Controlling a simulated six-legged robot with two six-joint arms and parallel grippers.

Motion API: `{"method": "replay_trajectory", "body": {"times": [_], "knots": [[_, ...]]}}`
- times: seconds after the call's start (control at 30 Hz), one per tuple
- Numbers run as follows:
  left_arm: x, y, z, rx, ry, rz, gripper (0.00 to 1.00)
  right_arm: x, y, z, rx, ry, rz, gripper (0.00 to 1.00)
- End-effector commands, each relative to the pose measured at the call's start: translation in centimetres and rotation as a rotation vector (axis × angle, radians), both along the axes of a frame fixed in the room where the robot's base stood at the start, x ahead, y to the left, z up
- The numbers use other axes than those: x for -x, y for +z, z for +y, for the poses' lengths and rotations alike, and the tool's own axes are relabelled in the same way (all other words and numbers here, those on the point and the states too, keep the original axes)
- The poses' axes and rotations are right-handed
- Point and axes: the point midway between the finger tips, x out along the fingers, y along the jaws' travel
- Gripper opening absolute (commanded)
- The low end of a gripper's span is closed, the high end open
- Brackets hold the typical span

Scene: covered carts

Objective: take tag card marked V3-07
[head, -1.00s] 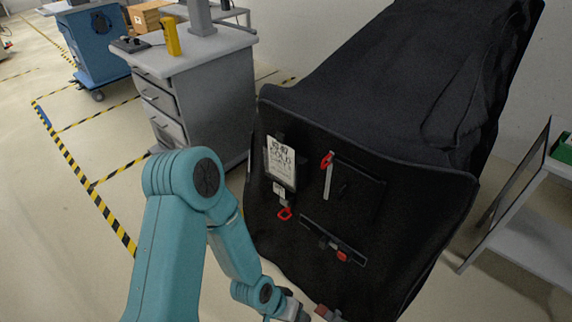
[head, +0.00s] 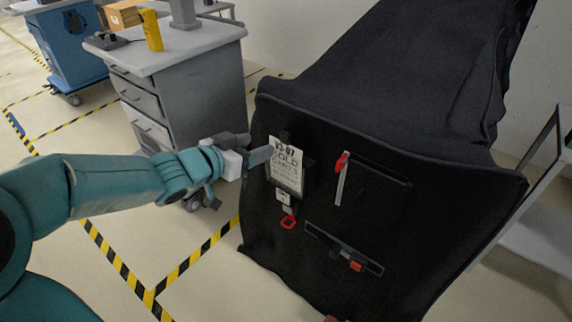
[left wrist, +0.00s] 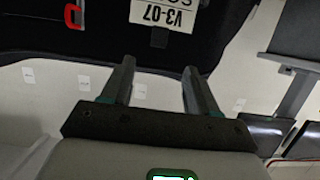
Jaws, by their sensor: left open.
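The tag card marked V3-07 (head: 286,166) is a white card in a dark holder on the front of the black covered cart (head: 450,215). It also shows upside down at the top of the left wrist view (left wrist: 165,14), partly cut off by the frame edge. My left gripper (head: 262,156) is beside the card's left edge in the head view; I cannot tell whether it touches. In the left wrist view its two fingers (left wrist: 158,82) are apart with nothing between them, and the card is beyond their tips. My right gripper is not clearly in view.
A red-handled strap or zip pull (head: 341,165), a red ring (head: 288,222) and a slot with a red tab (head: 345,249) are on the cart front. A grey drawer cabinet (head: 180,95) stands behind my left arm. A shelf (head: 530,240) is at the right.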

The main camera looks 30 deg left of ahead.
Motion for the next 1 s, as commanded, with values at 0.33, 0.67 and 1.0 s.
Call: {"method": "replay_trajectory", "body": {"times": [0.33, 0.67, 1.0], "knots": [[-5.0, -1.5, -0.7, 0.0, -0.003, 0.0, 0.6, 0.0, -1.4, 0.0, 0.0, 0.0, 0.0, 0.43], [-9.6, -2.8, -1.0, 0.0, -0.005, 0.001, 0.6, 0.0, -2.4, 0.0, 0.0, 0.001, 0.0, 0.43], [-10.2, -2.9, -0.9, 0.0, -0.003, 0.0, 0.5, 0.0, -2.4, 0.0, 0.0, 0.001, 0.0, 0.43]]}}
